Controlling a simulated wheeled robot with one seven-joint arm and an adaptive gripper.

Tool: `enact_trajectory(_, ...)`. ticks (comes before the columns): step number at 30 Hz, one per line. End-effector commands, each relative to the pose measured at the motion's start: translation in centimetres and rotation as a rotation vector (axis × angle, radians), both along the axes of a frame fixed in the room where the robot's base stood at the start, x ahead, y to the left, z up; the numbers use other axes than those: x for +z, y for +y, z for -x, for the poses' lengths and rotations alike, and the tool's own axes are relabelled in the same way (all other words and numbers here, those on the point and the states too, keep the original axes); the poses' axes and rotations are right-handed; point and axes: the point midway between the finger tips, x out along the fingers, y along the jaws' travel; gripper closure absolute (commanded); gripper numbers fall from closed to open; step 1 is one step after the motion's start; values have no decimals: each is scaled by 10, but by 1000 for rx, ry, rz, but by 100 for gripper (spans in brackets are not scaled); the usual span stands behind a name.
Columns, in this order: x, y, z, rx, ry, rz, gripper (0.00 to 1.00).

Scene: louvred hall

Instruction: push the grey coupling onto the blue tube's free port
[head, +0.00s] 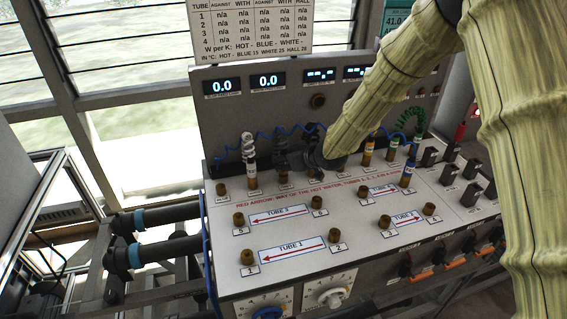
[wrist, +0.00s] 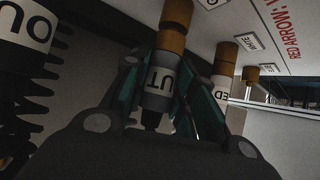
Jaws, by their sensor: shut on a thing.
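My gripper (wrist: 152,95) is shut on a grey coupling (wrist: 157,80) whose label shows the letters "UT". A brown port-like piece (wrist: 175,22) stands in line with the coupling's end in the wrist view; I cannot tell whether the coupling is seated on it. A blue coupling (head: 408,175) stands on the panel's right part. A bare brown port (head: 429,208) is in front of it. I cannot tell which port is the blue tube's free one.
The white panel (head: 240,295) carries several bare ports and red-arrow labels. In the wrist view, another "OU" coupling (wrist: 28,28) and an "ED" coupling (wrist: 221,88) flank my gripper closely.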

Motion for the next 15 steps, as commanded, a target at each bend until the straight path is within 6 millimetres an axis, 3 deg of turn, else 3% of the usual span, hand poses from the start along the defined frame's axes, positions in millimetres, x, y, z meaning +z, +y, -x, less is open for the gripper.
enact_trajectory(15, 48, 0, 0, 0, -1, -1, 100)
